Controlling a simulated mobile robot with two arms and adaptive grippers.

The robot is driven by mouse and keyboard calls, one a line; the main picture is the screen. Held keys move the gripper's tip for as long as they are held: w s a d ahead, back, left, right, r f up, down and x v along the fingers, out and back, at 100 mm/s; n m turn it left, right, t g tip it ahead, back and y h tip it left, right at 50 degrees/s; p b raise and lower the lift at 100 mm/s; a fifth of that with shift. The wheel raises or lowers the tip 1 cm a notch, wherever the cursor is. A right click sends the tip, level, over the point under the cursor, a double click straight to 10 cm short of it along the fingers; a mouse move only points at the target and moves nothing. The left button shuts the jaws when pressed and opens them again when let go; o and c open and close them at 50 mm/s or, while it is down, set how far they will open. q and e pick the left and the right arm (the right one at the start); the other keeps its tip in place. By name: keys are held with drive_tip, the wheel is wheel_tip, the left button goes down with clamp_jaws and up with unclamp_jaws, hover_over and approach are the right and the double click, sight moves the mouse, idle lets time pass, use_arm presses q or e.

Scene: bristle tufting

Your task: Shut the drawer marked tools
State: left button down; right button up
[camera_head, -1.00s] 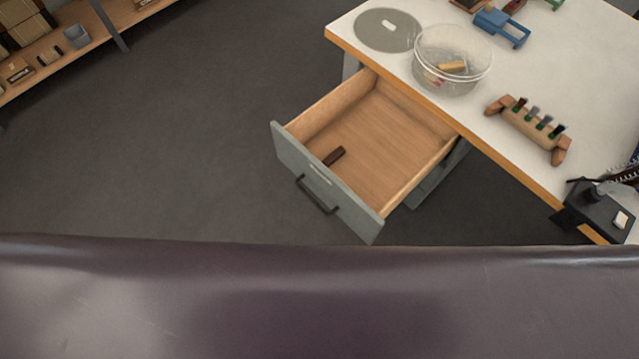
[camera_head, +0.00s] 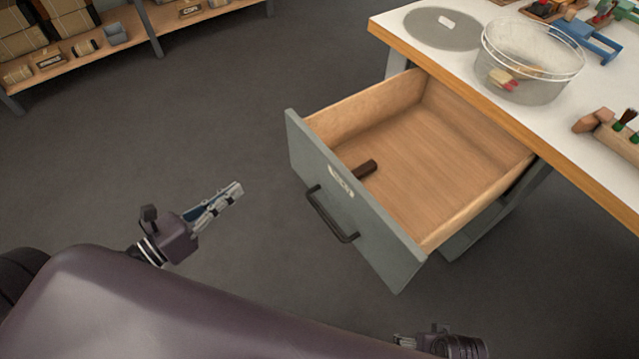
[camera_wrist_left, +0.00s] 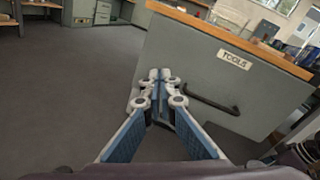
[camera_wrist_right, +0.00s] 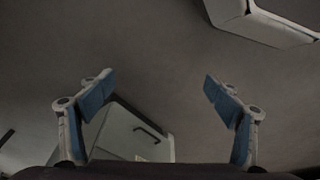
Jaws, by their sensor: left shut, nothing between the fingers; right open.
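The drawer (camera_head: 360,215) is pulled well out from under the workbench, with a grey front, wooden inside and a dark bar handle (camera_head: 331,215). Its label reads TOOLS in the left wrist view (camera_wrist_left: 234,59). A small dark brown block (camera_head: 365,170) lies inside, near the front. My left gripper (camera_head: 238,188) is shut and empty, to the left of the drawer front and apart from it in the head view. In the left wrist view its fingertips (camera_wrist_left: 160,75) point towards the drawer front. My right gripper (camera_wrist_right: 152,82) is open and empty; in the head view it shows partly at the bottom edge.
The white workbench top (camera_head: 415,55) carries a grey disc (camera_head: 440,30), a clear tub (camera_head: 525,85) and a brush holder (camera_head: 605,132). A shelf with boxes (camera_head: 130,55) stands at the back left. The floor (camera_head: 210,110) left of the drawer is clear.

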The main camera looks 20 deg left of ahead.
use_arm(q)
drive_tip(key=s+d+r+m+g+h+b, duration=0.1)
drive_tip(key=d+r+m+h+b, duration=0.15)
drive_tip(key=d+m, duration=0.35)
drive_tip(key=m+h+p, duration=0.1)
drive_tip(key=p, duration=0.1)
approach(319, 160)
drive_tip(key=shift+g, duration=0.3)
drive_tip(key=x, duration=0.6)
drive_tip(key=shift+a+r, duration=0.15)
drive_tip(key=shift+r, duration=0.1)
drive_tip(key=shift+w+d, duration=0.3)
drive_tip(key=shift+w, duration=0.2)
use_arm(e)
drive_tip(key=shift+s+d+f, duration=0.1)
drive_tip(key=shift+d+f, duration=0.1)
drive_tip(key=shift+f, duration=0.3)
drive_tip(key=shift+d+f, duration=0.15)
drive_tip(key=shift+f, duration=0.35)
use_arm(q)
drive_tip(key=shift+d, duration=0.1)
